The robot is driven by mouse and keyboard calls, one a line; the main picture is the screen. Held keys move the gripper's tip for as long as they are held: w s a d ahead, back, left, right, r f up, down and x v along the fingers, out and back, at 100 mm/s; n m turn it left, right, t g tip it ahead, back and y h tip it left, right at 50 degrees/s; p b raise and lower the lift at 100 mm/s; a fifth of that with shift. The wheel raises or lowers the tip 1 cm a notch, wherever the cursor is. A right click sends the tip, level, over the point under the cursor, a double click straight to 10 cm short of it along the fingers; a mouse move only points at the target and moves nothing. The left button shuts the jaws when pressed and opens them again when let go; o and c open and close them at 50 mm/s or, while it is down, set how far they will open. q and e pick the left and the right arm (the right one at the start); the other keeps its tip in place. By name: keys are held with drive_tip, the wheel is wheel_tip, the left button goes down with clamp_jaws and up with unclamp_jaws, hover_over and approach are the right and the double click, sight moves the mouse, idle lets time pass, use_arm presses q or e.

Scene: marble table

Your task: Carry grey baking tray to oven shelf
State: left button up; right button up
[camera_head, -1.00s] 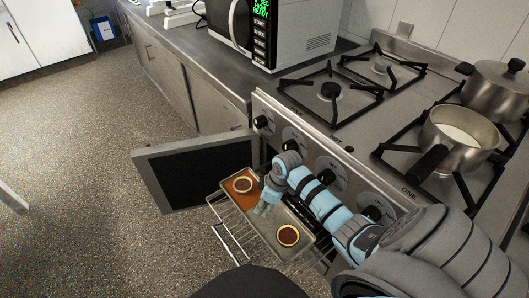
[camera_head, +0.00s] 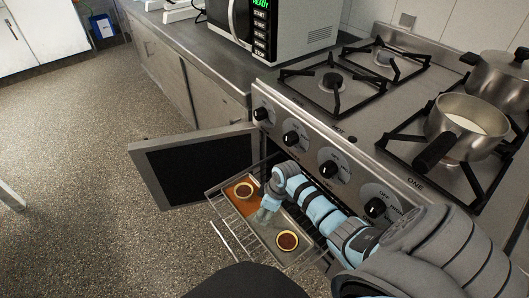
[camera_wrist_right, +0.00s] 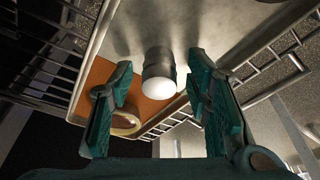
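The grey baking tray (camera_head: 266,235) lies over the pulled-out wire oven shelf (camera_head: 232,232) in front of the oven. It holds two small round dishes, one at its far end (camera_head: 244,190) on a brown-orange area and one at its near end (camera_head: 287,240). My right gripper (camera_head: 264,213) is low over the tray's middle, between the dishes. In the right wrist view its two teal fingers (camera_wrist_right: 160,105) stand apart. A small grey, white-ended cylinder (camera_wrist_right: 159,75) shows between them, with gaps on both sides. My left gripper is not in view.
The oven door (camera_head: 195,165) hangs open to the left of the shelf. Above are the oven knobs (camera_head: 291,139) and the stove with a pot (camera_head: 498,80) and a saucepan (camera_head: 467,125). A microwave (camera_head: 285,25) stands on the counter. The floor at left is clear.

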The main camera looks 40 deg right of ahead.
sight(273, 219)
drive_tip(key=p+v, duration=0.5)
drive_tip(key=v, duration=0.7)
drive_tip(key=shift+p, duration=0.4)
drive_tip(key=shift+w+r, duration=0.1)
